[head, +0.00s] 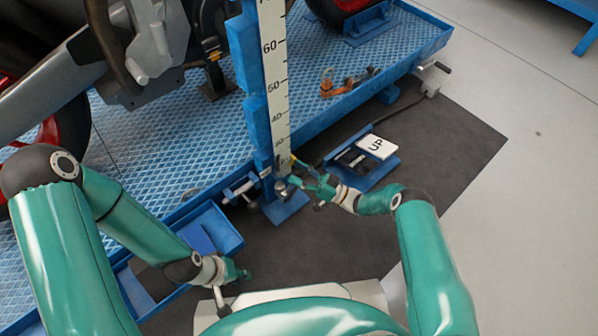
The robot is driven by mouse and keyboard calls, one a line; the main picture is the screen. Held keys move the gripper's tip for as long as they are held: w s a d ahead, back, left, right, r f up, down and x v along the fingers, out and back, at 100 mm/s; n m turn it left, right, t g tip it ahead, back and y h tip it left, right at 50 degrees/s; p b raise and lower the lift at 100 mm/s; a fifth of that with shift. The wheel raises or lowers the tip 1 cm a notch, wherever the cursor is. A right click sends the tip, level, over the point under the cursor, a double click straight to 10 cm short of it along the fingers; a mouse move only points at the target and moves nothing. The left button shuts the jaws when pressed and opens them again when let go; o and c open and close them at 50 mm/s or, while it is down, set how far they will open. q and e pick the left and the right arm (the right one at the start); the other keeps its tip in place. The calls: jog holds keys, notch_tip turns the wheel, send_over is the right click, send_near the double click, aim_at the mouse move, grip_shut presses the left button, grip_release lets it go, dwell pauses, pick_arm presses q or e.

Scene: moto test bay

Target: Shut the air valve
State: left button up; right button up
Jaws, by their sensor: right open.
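The air valve seems to be the small metal fitting (281,187) low on the blue post, with a small yellow part (293,160) just above it. It is small and partly hidden by my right gripper, so I cannot tell how its handle is turned. My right gripper (305,184) is open, close beside the fitting on its right; I cannot tell if they touch. My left gripper (242,275) is low in the picture, over the dark mat and away from the valve. Its fingers are too small to read.
The blue post (250,80) carries a white scale (273,70) and stands against the blue lift platform (190,140). A pedal box marked UP (376,147) lies right of the valve. An orange tool (340,86) lies on the platform. A blue tray (215,232) is at left.

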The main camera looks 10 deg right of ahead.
jog(key=v, duration=1.1)
jog(key=shift+s+d+f, duration=0.15)
jog(key=shift+d+f, duration=0.05)
jog(key=shift+d, duration=0.15)
